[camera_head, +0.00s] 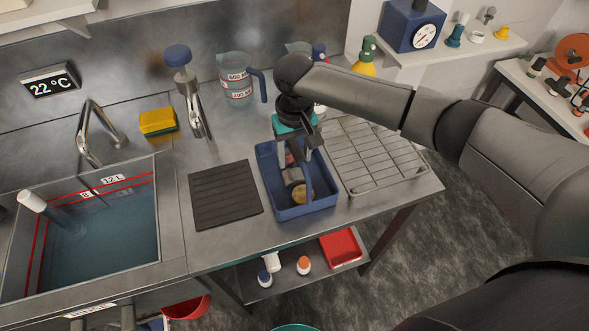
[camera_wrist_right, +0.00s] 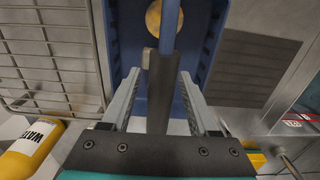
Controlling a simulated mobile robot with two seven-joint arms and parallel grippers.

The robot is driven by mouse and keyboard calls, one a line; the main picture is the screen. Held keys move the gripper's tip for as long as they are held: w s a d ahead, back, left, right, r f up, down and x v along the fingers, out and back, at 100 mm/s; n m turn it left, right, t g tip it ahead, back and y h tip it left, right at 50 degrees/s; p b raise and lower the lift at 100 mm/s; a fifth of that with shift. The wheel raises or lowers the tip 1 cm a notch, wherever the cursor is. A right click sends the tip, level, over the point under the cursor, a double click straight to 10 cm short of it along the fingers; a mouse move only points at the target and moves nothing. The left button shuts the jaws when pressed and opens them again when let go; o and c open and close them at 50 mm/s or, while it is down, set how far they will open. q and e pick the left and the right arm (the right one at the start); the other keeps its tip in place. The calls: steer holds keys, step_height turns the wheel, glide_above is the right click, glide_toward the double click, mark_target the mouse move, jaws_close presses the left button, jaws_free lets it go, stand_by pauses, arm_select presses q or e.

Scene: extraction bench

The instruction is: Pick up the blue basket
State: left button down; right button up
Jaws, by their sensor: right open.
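The blue basket (camera_head: 305,213) stands on the steel bench between a dark ribbed mat and a wire rack. It holds a round yellow item (camera_head: 300,194) and other small items that are partly hidden. Its blue handle (camera_wrist_right: 171,25) rises from it toward my right gripper (camera_head: 300,150). In the right wrist view, the right gripper (camera_wrist_right: 160,76) is open, with its fingers apart on either side of a dark bar in line with the handle. I cannot tell whether either finger touches it. My left gripper is not in view.
The dark mat (camera_head: 225,194) lies left of the basket, beside the water-filled sink (camera_head: 100,245). The wire rack (camera_head: 370,155) is close on the right. A measuring jug (camera_head: 236,80) and yellow bottle (camera_head: 365,62) stand behind. The bench's front edge is near the basket.

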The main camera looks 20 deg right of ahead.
steer(key=shift+c, duration=0.3)
jaws_close()
stand_by(1.2)
